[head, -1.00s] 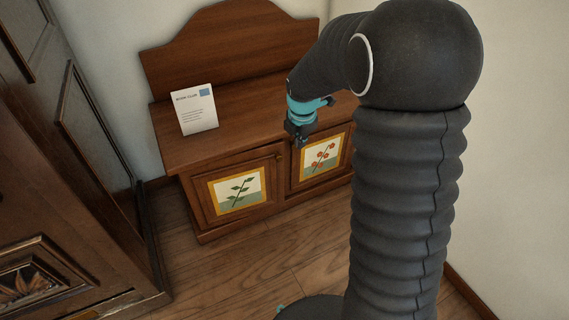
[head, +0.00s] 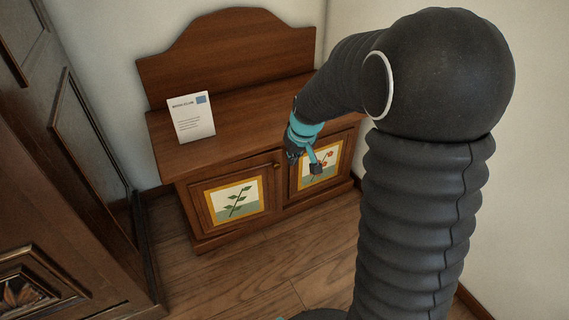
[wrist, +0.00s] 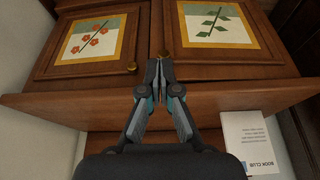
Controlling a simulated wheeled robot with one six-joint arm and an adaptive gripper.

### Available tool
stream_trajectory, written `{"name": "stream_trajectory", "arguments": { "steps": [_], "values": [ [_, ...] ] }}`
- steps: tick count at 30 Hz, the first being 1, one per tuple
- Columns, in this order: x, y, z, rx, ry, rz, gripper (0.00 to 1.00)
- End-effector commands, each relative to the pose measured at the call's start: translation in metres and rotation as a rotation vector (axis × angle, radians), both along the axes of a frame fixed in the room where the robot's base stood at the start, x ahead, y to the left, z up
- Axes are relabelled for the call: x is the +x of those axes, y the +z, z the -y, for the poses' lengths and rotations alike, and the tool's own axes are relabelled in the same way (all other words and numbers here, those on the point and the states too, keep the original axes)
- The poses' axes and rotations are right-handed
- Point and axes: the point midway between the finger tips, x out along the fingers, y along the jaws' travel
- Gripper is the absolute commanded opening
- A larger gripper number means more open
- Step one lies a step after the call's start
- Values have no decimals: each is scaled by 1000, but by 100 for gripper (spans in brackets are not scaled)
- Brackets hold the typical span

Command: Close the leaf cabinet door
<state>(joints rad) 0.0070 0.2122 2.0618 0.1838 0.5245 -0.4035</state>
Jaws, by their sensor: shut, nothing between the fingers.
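The leaf cabinet door (head: 234,198), with a green leaf picture, is the left door of the low wooden cabinet in the head view. In the wrist view, where the cabinet appears upside down, the leaf door (wrist: 222,25) is at the upper right. A thin dark line runs along its top edge; I cannot tell if it is fully flush. Its small round knob (head: 277,165) is by its inner edge. My gripper (wrist: 161,62) is shut and empty, its fingertips appearing near that knob in the wrist view. I cannot tell whether they touch.
A Book Club card (head: 191,118) stands on the cabinet top. A tall dark armoire (head: 70,170) stands at the left. Wooden floor (head: 240,272) in front is clear.

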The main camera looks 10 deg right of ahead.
Motion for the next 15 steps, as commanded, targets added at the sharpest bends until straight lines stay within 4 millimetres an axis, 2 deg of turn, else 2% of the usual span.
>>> {"name": "stream_trajectory", "arguments": {
  "steps": [5,15],
  "values": [
    [6,-19,-2,1,-2,-3,0],
    [27,-78,-8,0,1,-4,0]
  ]
}}
